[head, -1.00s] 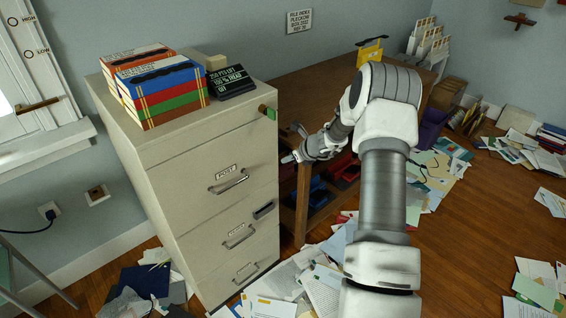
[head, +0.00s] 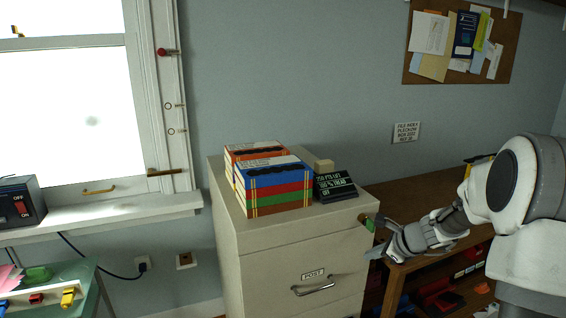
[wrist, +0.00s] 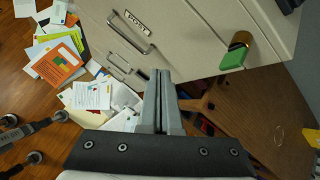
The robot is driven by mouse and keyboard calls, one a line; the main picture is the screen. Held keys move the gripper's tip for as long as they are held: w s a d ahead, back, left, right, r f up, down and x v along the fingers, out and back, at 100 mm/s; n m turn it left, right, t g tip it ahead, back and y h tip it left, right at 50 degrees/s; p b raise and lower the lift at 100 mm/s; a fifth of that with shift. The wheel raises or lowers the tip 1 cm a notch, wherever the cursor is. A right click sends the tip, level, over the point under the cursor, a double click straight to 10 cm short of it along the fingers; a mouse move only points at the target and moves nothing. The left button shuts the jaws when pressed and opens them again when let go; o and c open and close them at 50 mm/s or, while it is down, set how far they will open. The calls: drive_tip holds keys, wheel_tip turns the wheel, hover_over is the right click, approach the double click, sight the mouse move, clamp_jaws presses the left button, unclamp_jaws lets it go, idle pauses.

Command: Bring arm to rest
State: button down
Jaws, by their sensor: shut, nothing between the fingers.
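My gripper (head: 374,252) is at the right of the head view, just beside the right edge of the filing cabinet (head: 290,245). In the wrist view its two grey fingers (wrist: 160,80) lie together with nothing between them. The fingers point toward the cabinet front, where the POST drawer handle (wrist: 128,28) shows. My arm is bent, with its white links filling the right edge of the head view.
Books (head: 272,185) and a black sign (head: 334,186) sit on the cabinet. A green-tipped knob (wrist: 235,55) sticks out of the cabinet's side. A wooden desk (head: 420,195) stands right of it. Papers (wrist: 60,55) litter the floor. A window sill (head: 120,215) is left.

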drive_tip(key=s+a+r+n+g, duration=0.2)
drive_tip(key=s+a+r+n, duration=0.8)
drive_tip(key=s+r+n, duration=0.4)
drive_tip(key=s+r+n+h+p, duration=0.1)
drive_tip(key=s+n+h, duration=0.1)
drive_tip(key=s+n, duration=0.3)
drive_tip(key=s+r+n+h+p, duration=0.1)
drive_tip(key=s+n, duration=0.4)
drive_tip(key=s, duration=0.9)
drive_tip(key=shift+s+a+r+h, duration=0.25)
drive_tip(key=shift+r+h, duration=0.1)
drive_tip(key=shift+h, duration=0.15)
